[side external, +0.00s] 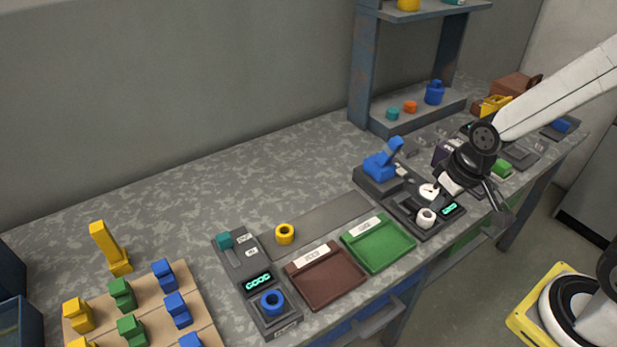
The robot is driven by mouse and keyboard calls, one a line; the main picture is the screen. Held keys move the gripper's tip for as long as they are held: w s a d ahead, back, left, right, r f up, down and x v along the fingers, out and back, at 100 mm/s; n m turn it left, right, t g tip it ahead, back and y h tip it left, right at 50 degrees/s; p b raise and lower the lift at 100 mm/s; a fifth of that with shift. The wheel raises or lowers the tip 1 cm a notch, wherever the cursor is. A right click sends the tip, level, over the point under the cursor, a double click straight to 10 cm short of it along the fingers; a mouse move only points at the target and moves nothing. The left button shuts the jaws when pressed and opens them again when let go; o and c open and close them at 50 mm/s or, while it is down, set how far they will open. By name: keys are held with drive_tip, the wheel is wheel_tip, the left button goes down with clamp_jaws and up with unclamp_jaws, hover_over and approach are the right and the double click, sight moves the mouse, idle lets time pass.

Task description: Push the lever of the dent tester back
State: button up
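A dark tester (372,183) with a blue lever (385,158), a round white dial (429,191) and a lit green display (449,208) stands right of the middle of the bench. The lever is tilted, its top leaning up and to the right. A white ring (426,217) sits at the tester's front. No label shows which device is the dent tester. My gripper (495,197) hangs to the right of this tester, apart from the lever. Its fingers are small and seen edge-on, so I cannot tell whether they are open; no held object is visible.
A second dark device (241,265) has a teal knob (224,240), a "GOOD" display and a blue ring (272,301). Brown (325,276) and green (378,244) trays lie between the devices. A yellow ring (285,233) stands behind them. A shelf (362,75) rises behind the tester.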

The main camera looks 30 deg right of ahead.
drive_tip(key=o, duration=0.7)
drive_tip(key=shift+w+d+f, duration=0.1)
drive_tip(key=shift+w+d, duration=0.05)
drive_tip(key=shift+w, duration=0.15)
drive_tip(key=t, duration=1.1)
approach(398, 149)
drive_tip(key=w+a+f, duration=0.2)
drive_tip(key=w+f, duration=0.1)
drive_tip(key=w, duration=0.1)
drive_tip(key=shift+w+d+f+t, duration=0.25)
drive_tip(key=shift+d+f+t, duration=0.1)
drive_tip(key=shift+t, duration=0.65)
drive_tip(key=shift+s+d+f+t, duration=0.1)
drive_tip(key=shift+s+d+t, duration=0.2)
drive_tip(key=shift+t, duration=0.3)
drive_tip(key=shift+s+d+t, duration=0.15)
drive_tip(key=shift+d+t, duration=0.2)
drive_tip(key=shift+t, duration=0.25)
drive_tip(key=shift+w, duration=0.1)
drive_tip(key=shift+w, duration=3.8)
